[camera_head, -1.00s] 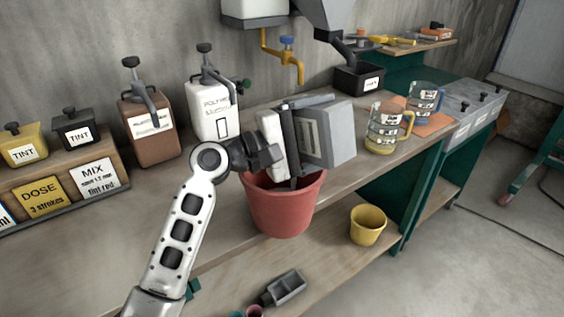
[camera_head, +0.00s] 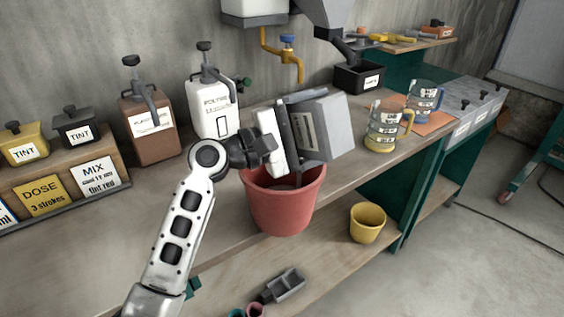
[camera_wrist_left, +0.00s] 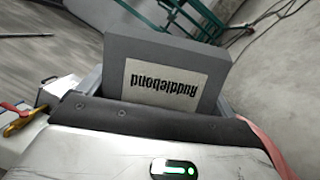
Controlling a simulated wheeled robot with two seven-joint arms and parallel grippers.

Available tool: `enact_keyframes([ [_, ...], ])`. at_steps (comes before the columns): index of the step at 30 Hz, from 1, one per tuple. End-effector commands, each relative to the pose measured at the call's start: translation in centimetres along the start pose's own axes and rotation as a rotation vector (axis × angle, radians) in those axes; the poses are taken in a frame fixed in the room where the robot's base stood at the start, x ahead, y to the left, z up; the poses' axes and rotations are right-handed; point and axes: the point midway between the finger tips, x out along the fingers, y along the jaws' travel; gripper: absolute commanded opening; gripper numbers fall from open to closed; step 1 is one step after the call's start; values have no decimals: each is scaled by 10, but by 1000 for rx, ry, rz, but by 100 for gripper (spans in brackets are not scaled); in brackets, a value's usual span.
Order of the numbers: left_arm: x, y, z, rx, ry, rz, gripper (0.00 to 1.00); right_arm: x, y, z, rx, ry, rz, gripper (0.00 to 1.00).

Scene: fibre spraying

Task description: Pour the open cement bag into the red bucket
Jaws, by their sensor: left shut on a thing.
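The grey cement bag (camera_head: 330,130) with a pale label is held tilted over the red bucket (camera_head: 284,205). The bucket stands at the bench's front edge. My left gripper (camera_head: 292,135) is shut on the bag, just above the bucket's rim. In the left wrist view the bag (camera_wrist_left: 215,75) sits between the fingers and its label reads "Ruddlebond" upside down. Grey material shows inside the bucket; the bag's mouth is not clearly visible. My right gripper is not in view.
A white jug (camera_head: 213,108) and brown jug (camera_head: 147,128) stand behind on the left. Measuring jugs (camera_head: 383,130) stand to the right. A yellow bucket (camera_head: 367,223) and a grey scoop (camera_head: 284,284) are on the lower shelf.

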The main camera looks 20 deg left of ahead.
Motion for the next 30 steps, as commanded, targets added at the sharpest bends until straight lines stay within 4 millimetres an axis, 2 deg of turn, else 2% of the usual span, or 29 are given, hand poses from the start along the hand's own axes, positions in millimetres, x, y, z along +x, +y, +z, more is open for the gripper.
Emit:
enact_keyframes([
  [30,-2,8,-6,-108,0,35,47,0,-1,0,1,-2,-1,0],
])
